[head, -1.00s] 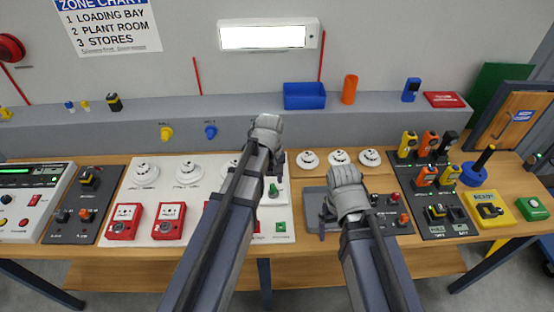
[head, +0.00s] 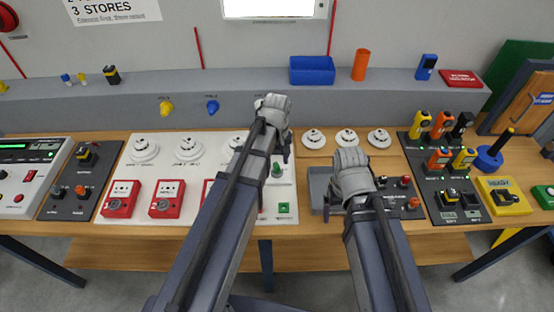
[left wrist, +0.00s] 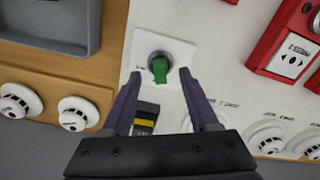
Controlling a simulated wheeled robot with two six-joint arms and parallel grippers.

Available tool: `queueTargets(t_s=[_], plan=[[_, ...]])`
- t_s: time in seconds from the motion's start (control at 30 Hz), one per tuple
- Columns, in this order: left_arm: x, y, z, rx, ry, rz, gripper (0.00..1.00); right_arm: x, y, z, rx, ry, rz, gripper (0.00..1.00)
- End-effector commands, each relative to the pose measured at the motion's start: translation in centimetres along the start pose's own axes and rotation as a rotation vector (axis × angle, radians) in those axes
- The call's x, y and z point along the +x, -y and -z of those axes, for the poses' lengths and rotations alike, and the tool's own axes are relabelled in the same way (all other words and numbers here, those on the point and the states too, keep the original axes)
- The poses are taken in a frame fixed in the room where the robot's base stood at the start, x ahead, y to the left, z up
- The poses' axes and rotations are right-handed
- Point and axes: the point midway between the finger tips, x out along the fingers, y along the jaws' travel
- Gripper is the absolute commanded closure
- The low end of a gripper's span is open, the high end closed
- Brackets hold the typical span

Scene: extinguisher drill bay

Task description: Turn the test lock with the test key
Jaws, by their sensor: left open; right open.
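The green test key (left wrist: 160,68) stands in the test lock (left wrist: 155,56), a round grey fitting on a white plate; in the head view the key (head: 277,170) shows at the right end of the white board. My left gripper (left wrist: 158,76) is open, its fingers one on each side of the key's near end in the left wrist view. Whether they touch it I cannot tell. In the head view my left gripper (head: 280,140) hides part of the board behind the lock. My right gripper (head: 352,195) is open and empty above a grey tray (head: 319,183).
Red call points (head: 166,199) and white detectors (head: 188,149) are on the board. A green button (head: 284,208) sits in front of the lock. A black panel of coloured devices (head: 440,165) stands right.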

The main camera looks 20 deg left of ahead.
Motion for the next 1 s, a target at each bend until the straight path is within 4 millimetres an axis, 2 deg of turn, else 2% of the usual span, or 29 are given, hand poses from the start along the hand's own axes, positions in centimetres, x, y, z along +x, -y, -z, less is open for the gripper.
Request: queueTargets(t_s=[0.03, 0.2, 0.57, 1.0], plan=[[1.4, 0.0, 0.0, 0.0, 0.0, 0.0, 0.39, 1.4, 0.1, 0.1, 0.0, 0.0, 0.0, 0.07], [2.9, 0.0, 0.0, 0.0, 0.0, 0.0, 0.39, 2.9, 0.3, 0.2, 0.001, 0.0, 0.0, 0.07], [3.0, 0.0, 0.0, 0.0, 0.0, 0.0, 0.39, 3.0, 0.3, 0.2, 0.001, 0.0, 0.0, 0.07], [3.1, 0.0, 0.0, 0.0, 0.0, 0.0, 0.89, 3.0, 0.3, 0.2, 0.0, 0.0, 0.0, 0.07]])
